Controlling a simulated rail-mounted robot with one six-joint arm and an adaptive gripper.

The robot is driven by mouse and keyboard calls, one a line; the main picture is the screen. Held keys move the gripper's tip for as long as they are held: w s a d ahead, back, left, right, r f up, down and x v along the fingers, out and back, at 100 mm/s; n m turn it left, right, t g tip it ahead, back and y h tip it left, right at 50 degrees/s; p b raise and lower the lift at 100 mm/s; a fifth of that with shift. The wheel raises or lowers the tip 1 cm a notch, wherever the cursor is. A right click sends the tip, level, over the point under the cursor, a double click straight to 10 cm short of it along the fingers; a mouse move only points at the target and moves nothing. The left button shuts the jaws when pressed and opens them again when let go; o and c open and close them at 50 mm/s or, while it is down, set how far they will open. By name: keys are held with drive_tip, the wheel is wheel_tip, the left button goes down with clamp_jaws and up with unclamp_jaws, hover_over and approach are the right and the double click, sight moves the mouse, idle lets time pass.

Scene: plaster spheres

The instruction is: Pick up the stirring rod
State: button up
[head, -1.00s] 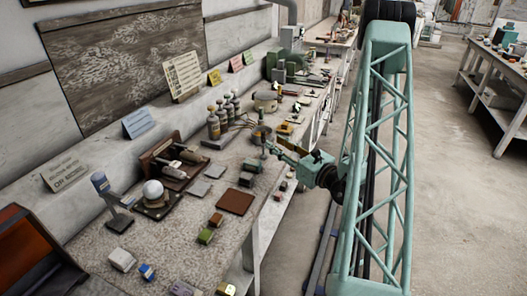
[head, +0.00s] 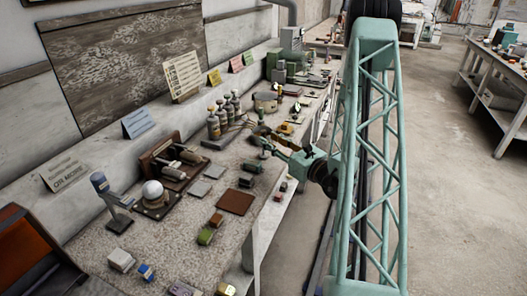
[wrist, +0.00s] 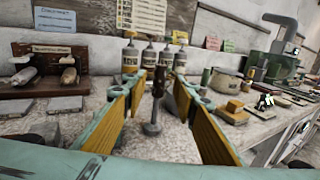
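In the wrist view a slim upright rod (wrist: 158,82) with a dark brown upper part and a grey rounded foot stands on the bench; it appears to be the stirring rod. My gripper (wrist: 160,88) is open, its two yellow-and-black fingers spread on either side of the rod. A gap shows between the rod and each finger; how far the fingertips reach past it is hard to tell. In the head view my gripper (head: 262,138) is over the bench near its front edge, and the rod is too small and covered to make out.
Several labelled bottles (wrist: 148,58) stand behind the rod. A round pot (wrist: 226,84) and a yellow block (wrist: 235,106) are to the right. A wooden rack (wrist: 48,75) and grey slabs (wrist: 65,103) lie to the left. A brown square plate (head: 236,202) lies nearer on the bench.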

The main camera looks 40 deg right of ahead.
sight(265, 136)
drive_tip(key=shift+w+b, duration=0.45)
drive_tip(key=shift+w, duration=1.85)
drive_tip(key=shift+d, duration=0.1)
drive_tip(key=c, duration=0.9)
drive_tip(key=shift+r, duration=0.2)
